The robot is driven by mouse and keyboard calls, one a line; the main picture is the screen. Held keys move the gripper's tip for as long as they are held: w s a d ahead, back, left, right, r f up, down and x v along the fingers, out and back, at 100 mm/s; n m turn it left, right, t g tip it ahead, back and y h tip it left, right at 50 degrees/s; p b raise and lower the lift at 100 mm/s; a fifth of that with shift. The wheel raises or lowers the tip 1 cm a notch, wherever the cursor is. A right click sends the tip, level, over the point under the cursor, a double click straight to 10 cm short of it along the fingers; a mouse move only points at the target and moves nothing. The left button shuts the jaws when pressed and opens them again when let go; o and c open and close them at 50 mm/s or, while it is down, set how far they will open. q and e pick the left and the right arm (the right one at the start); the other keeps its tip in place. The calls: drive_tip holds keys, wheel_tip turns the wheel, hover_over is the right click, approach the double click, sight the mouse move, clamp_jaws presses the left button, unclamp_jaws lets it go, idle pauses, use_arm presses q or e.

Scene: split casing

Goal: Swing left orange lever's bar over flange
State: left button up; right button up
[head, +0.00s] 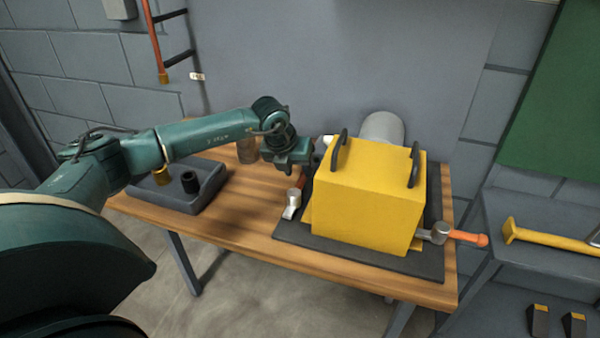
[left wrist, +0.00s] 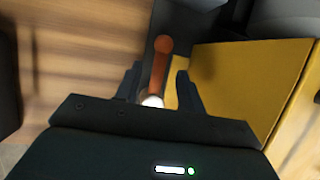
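The yellow casing (head: 365,210) stands on a dark mat on the wooden table. At its left side is the left orange lever, with a silver metal end (head: 291,206) toward the front. Its orange handle (left wrist: 160,65) shows in the left wrist view. My left gripper (head: 302,172) is over this lever, pointing down beside the casing. In the wrist view its two fingers (left wrist: 157,85) are apart, one on each side of the lever, with gaps visible. A second orange lever (head: 465,238) sticks out at the casing's right side. My right gripper is not in view.
Two dark handles (head: 414,165) rise from the casing top. A grey cylinder (head: 383,128) is behind it. A grey tray (head: 205,200) with a black cup is at the table's left. A yellow-handled hammer (head: 550,238) lies on a side bench. The table's front left is clear.

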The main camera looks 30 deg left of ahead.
sight(301, 178)
use_arm(q)
drive_tip(key=shift+x, duration=1.55)
drive_tip(key=shift+c, duration=0.2)
clamp_jaws()
